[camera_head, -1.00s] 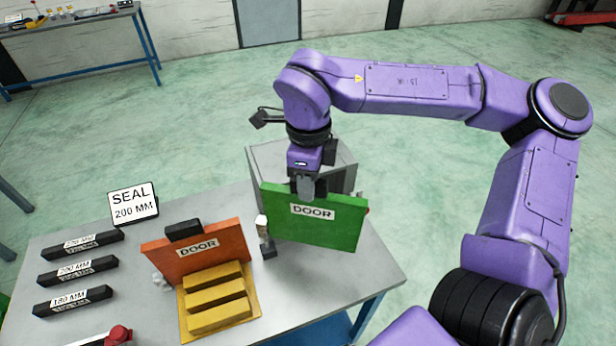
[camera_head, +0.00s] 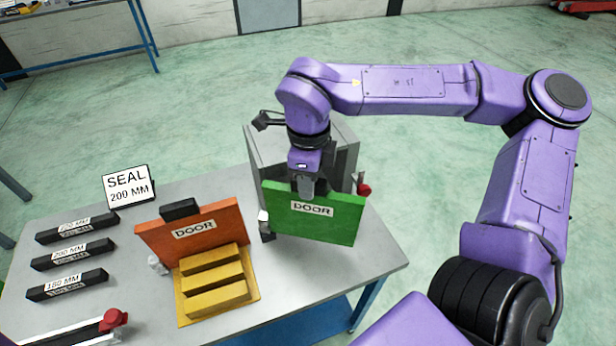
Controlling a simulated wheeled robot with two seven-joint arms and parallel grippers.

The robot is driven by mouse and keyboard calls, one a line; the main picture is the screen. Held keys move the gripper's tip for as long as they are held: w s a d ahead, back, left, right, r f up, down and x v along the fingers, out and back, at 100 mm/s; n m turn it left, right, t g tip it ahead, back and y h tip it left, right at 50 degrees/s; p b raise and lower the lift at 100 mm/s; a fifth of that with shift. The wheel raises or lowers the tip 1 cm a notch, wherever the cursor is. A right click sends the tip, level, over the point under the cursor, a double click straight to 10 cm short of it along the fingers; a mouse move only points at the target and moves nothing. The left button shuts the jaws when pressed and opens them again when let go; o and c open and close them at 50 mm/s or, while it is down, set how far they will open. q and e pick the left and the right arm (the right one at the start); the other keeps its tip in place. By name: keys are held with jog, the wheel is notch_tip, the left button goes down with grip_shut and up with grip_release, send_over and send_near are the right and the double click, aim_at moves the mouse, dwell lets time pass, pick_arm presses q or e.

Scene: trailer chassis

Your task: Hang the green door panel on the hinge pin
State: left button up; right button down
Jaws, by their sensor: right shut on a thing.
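The green door panel (camera_head: 325,222), labelled DOOR, hangs upright from my right gripper (camera_head: 309,190), which is shut on its top edge. The panel is in front of a grey box-like cabinet (camera_head: 348,150) on the table. A small post with a whitish top and dark base (camera_head: 265,226) stands at the panel's left edge; I cannot tell whether they touch. A red-tipped part (camera_head: 363,190) shows behind the panel's right edge. The hinge pin is not clearly made out. My left gripper is not in view.
An orange door panel (camera_head: 160,246) stands at left behind a yellow stepped block (camera_head: 215,293). Several black seal strips (camera_head: 72,254) and a SEAL 200 MM sign (camera_head: 128,187) are farther left. A red-ended tool (camera_head: 113,318) lies at the front. The table's right front corner (camera_head: 375,262) is bare.

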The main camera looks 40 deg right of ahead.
jog(key=c, duration=0.8)
grip_release()
notch_tip(320, 180, up, 11)
jog(key=shift+f+b, duration=0.2)
jog(key=shift+b, duration=0.5)
